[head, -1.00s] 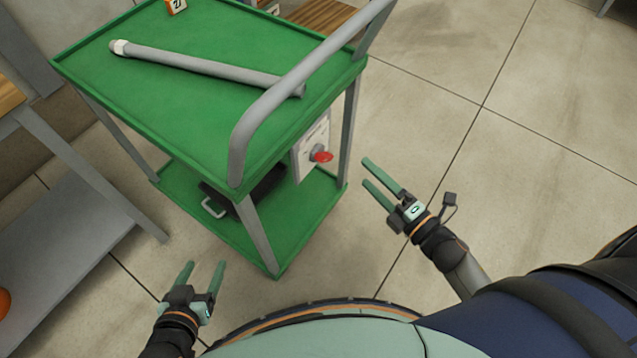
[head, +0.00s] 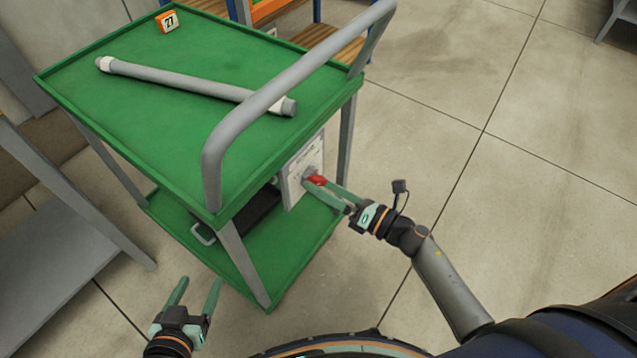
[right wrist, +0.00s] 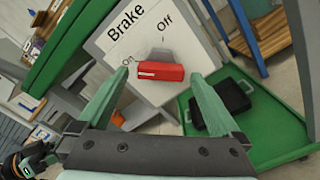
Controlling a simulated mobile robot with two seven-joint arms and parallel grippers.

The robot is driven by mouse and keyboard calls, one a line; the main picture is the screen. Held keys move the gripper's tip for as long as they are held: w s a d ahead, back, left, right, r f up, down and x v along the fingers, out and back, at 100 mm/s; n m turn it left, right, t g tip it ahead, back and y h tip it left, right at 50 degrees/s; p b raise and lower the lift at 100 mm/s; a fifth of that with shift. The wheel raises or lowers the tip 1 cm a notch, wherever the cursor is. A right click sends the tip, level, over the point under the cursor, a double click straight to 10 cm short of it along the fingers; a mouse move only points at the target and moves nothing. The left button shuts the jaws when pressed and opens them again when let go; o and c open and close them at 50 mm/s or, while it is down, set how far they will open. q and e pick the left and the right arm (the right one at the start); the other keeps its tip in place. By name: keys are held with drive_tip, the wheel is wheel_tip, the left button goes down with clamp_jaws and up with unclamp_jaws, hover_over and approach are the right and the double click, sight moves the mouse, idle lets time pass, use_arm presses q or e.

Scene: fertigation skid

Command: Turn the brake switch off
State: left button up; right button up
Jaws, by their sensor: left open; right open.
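The brake switch (right wrist: 161,71) is a red handle on a grey hub. It sits on a white panel (right wrist: 105,45) lettered "Brake", with "On" at lower left and "Off" at upper right. In the head view the red handle (head: 317,180) shows on the panel at the cart's near right end. My right gripper (right wrist: 152,88) is open, with one green finger on each side of the handle in the right wrist view; I cannot tell whether they touch it. It also shows in the head view (head: 328,188). My left gripper (head: 197,292) is open and empty, low beside the cart.
The green cart (head: 125,105) carries a grey pipe (head: 190,82) and an orange number block (head: 167,21) on top. Its grey push handle (head: 270,92) arches above the panel. A black case (right wrist: 222,108) lies on the lower shelf.

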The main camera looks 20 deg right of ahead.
drive_tip(key=shift+x, duration=0.95)
drive_tip(key=c, duration=1.4)
